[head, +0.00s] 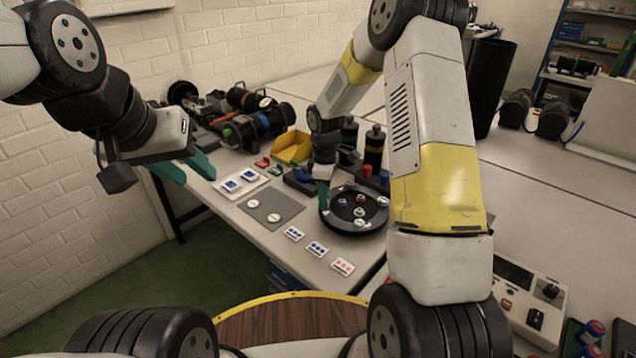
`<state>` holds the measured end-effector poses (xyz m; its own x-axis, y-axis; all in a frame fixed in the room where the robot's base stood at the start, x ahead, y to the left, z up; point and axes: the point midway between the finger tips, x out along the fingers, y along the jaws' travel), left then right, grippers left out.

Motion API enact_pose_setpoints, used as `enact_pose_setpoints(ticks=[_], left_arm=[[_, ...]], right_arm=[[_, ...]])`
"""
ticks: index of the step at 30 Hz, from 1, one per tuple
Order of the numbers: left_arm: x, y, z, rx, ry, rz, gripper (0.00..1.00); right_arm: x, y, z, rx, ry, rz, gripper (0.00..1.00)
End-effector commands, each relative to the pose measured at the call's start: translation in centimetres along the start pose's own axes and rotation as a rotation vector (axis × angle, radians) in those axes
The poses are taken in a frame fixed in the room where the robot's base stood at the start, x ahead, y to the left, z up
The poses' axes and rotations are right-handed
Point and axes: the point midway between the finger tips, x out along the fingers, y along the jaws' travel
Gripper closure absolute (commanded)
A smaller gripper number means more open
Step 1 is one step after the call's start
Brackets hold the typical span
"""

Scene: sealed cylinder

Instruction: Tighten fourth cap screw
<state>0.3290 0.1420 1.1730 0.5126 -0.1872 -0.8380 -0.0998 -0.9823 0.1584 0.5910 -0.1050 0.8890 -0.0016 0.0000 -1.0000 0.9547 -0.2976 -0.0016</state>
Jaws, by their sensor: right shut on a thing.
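A round black rimmed piece (343,229) sits on the table, with several small white, grey and red round parts on it. I cannot tell which of them is the fourth cap screw. My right gripper (323,196) points down at the left rim of the round piece. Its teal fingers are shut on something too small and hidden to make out. My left gripper (190,168) is in the air at the left, off the table's edge. Its two teal fingers are apart, with nothing between them.
A grey mat (272,220) with two white discs, a white tray (250,187) with blue-marked items and several cards (317,249) lie left and in front. A yellow bin (291,148), dark bottles (374,147) and a dark cylinder (262,124) stand behind. A control box (522,302) is at right.

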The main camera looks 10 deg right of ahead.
Motion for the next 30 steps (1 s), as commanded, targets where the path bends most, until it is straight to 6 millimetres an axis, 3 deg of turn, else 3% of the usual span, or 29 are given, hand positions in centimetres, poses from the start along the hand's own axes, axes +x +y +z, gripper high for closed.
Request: enact_pose_setpoints(ticks=[30], left_arm=[[0.00, 0.00, 0.00, 0.000, 0.000, 0.000, 0.64]], right_arm=[[-0.30, 0.15, -0.16, 0.964, 0.005, 0.005, 1.00]])
